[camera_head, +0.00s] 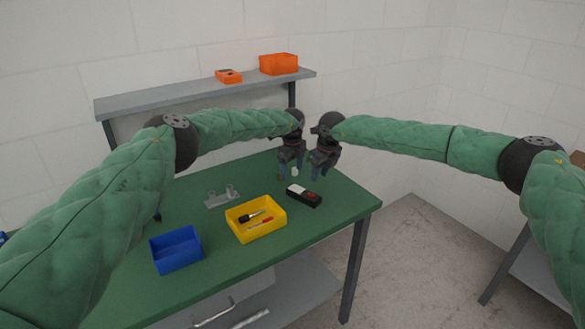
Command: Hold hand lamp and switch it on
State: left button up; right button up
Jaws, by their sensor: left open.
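A dark, box-like object with a red spot (304,195), which looks like the hand lamp, lies on the green table (335,205) near its right end. My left gripper (287,174) is open and points down just behind it. My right gripper (319,174) points down close beside the left one, also just behind the dark object. Its fingers are too small to tell open from shut. A small white thing (295,172) shows between the two grippers; I cannot tell whether either touches it.
A yellow bin (236,231) holding small tools and a blue bin (176,250) stand at the table's front. A grey metal fixture (222,198) lies behind them. A raised grey shelf (180,95) at the back carries an orange bin (278,64) and an orange item (229,76).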

aim_at(292, 187)
pick_arm(q)
jog(key=shift+d+f, duration=0.1)
jog(key=shift+f, duration=3.4)
